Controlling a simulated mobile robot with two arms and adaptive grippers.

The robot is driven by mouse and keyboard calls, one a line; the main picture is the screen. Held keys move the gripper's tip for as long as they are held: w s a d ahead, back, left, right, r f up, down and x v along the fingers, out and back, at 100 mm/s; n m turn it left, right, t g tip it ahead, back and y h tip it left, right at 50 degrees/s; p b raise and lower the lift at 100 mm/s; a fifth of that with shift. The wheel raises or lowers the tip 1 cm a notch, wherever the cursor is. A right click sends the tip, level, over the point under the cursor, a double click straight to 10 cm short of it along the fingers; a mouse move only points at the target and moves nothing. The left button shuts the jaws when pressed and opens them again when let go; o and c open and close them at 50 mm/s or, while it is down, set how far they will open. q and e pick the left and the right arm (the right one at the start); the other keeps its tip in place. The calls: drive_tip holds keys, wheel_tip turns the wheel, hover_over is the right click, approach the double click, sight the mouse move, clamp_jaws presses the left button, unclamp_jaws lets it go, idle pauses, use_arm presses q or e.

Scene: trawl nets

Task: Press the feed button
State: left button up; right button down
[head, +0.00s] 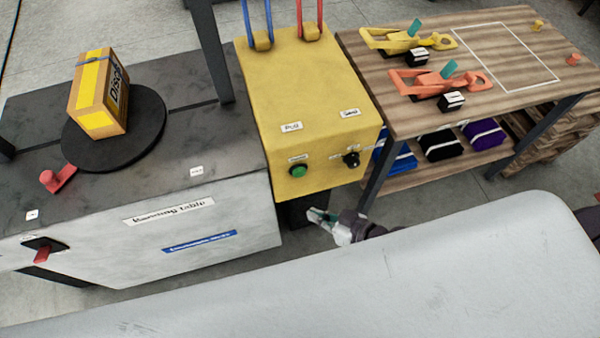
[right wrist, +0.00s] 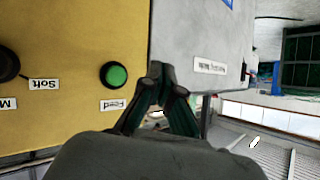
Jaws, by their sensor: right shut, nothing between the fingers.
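The green feed button (head: 298,171) sits on the front face of the yellow box (head: 310,85), at its lower left, with a small label above it. In the right wrist view the button (right wrist: 114,75) is round and green in a dark ring, next to a label reading "Feed". My right gripper (head: 315,214) is shut and empty, below and in front of the yellow box. In the right wrist view its fingertips (right wrist: 160,72) are to the right of the button, apart from it in the picture. My left gripper is not in view.
A black knob (head: 351,159) is on the same face, right of the button. The grey banding table (head: 140,215) stands to the left, with a box (head: 100,95) on a dark disc. A wooden bench (head: 480,70) with yellow and orange tools stands to the right.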

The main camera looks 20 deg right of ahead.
sight(299, 172)
drive_tip(key=w+b, duration=0.2)
drive_tip(key=w, duration=0.6)
drive_tip(key=shift+w, duration=0.2)
drive_tip(key=shift+a, duration=0.1)
idle(1.1)
drive_tip(key=shift+w, duration=0.4)
drive_tip(key=shift+w, duration=0.55)
idle(0.8)
drive_tip(key=shift+s+r, duration=0.1)
drive_tip(key=shift+s, duration=0.05)
drive_tip(key=shift+s+p, duration=0.3)
drive_tip(key=shift+s, duration=0.5)
drive_tip(key=shift+s, duration=0.1)
